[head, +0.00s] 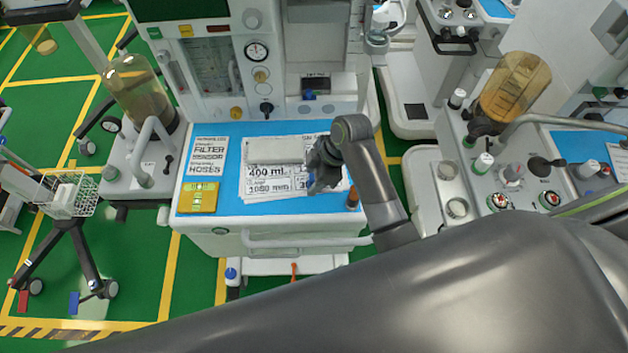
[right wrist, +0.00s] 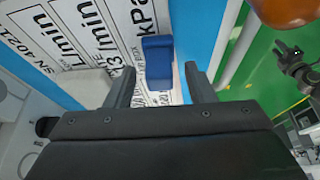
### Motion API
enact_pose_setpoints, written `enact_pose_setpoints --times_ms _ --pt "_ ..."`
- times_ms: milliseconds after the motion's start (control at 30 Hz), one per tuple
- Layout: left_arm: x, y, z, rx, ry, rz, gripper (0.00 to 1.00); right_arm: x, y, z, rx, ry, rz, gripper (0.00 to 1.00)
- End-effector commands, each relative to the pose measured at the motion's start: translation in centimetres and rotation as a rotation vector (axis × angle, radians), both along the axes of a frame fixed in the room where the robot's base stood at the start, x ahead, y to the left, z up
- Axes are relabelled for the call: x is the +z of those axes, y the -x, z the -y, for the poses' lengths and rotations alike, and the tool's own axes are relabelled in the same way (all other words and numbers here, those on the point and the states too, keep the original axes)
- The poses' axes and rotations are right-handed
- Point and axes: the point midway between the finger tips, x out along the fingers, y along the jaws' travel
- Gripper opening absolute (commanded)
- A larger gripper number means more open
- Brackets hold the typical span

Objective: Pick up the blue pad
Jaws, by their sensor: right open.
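The blue pad (right wrist: 157,56) is a small blue block in the right wrist view, lying on white printed sheets (right wrist: 95,45). My right gripper (right wrist: 162,80) is open, with one finger on each side of the pad's line and the pad just beyond and between the fingertips. No finger clearly touches it. In the head view my right gripper (head: 318,178) hangs over the sheets (head: 265,180) on the blue cart top (head: 225,155). The pad is mostly hidden there by the gripper.
A small orange-brown bottle (head: 352,198) stands close to the right of the gripper; it also shows in the right wrist view (right wrist: 285,10). A yellow-green card (head: 198,197) lies at the cart top's left corner. Another cart (head: 500,150) stands to the right.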

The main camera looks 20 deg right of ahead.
Motion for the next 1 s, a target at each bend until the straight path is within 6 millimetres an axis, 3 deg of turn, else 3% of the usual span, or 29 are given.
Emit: enact_pose_setpoints --times_ms 33,400,733,1000 --pt "0.0 0.0 0.0 0.0 0.0 0.0 0.36 0.0 0.0 0.0 0.0 0.0 0.0 0.48" --pt "0.0 0.0 0.0 0.0 0.0 0.0 0.36 0.0 0.0 0.0 0.0 0.0 0.0 0.01" --pt "-0.2 0.0 0.0 0.0 0.0 0.0 0.36 0.9 -0.1 0.0 0.0 0.0 0.003 0.01" --pt "-1.0 0.0 0.0 0.0 0.0 0.0 0.36 5.8 -0.2 0.0 0.0 0.0 0.007 0.01"
